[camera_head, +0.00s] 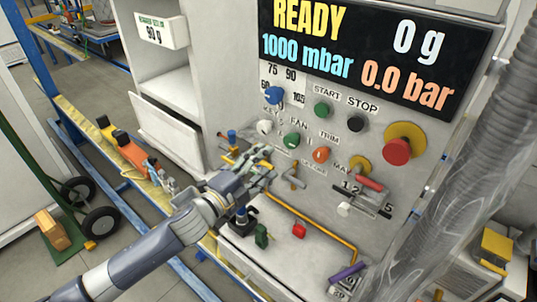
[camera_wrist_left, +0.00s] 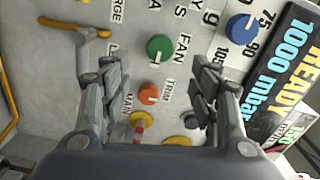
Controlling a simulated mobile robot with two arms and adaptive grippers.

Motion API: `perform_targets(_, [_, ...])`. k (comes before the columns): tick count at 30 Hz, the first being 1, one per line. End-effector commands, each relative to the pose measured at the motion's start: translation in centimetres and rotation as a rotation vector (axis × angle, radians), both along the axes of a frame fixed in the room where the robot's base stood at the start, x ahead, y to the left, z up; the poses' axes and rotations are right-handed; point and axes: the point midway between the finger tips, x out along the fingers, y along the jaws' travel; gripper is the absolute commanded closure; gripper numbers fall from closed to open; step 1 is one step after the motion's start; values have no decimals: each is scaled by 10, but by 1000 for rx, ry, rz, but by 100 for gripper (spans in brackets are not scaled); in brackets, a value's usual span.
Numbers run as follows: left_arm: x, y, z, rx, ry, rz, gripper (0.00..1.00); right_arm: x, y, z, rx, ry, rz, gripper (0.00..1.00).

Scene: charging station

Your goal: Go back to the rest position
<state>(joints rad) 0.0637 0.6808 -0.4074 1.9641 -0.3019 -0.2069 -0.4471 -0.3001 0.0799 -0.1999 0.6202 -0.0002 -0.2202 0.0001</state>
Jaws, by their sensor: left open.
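My left gripper (camera_head: 258,170) reaches in from the left in the head view and is in front of the lower left part of the control panel (camera_head: 335,190). In the left wrist view its two fingers (camera_wrist_left: 160,90) are spread apart with nothing between them. Beyond the fingers are a green FAN knob (camera_wrist_left: 160,48), an orange TRIM knob (camera_wrist_left: 149,94) and a blue knob (camera_wrist_left: 241,29). The fingers look apart from the knobs, but the exact gap is hard to tell. My right gripper is not in view.
The display (camera_head: 372,50) reads READY, 1000 mbar, 0 g and 0.0 bar. A red emergency button (camera_head: 397,152) and a red-handled lever (camera_head: 369,184) are to the right. A yellow pipe (camera_head: 315,228) and a purple-handled part (camera_head: 347,272) are lower. A hand truck (camera_head: 100,222) stands at left.

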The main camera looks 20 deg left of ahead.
Motion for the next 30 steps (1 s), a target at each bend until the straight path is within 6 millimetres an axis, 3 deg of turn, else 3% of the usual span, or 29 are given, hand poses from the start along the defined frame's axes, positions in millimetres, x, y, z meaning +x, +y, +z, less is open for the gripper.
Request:
perform_targets(8, [-6,1,-11,-56,59,44,44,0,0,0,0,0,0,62])
perform_targets(13, [-35,10,-52,-254,286,219,44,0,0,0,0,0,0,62])
perform_targets(17, [-78,20,-96,-435,523,401,44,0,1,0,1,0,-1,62])
perform_targets(21, [-140,27,-139,-601,777,599,44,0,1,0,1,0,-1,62])
perform_targets(24, [-184,28,-160,-685,931,721,44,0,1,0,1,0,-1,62])
perform_targets(30, [-258,26,-183,-794,1162,914,44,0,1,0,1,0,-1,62])
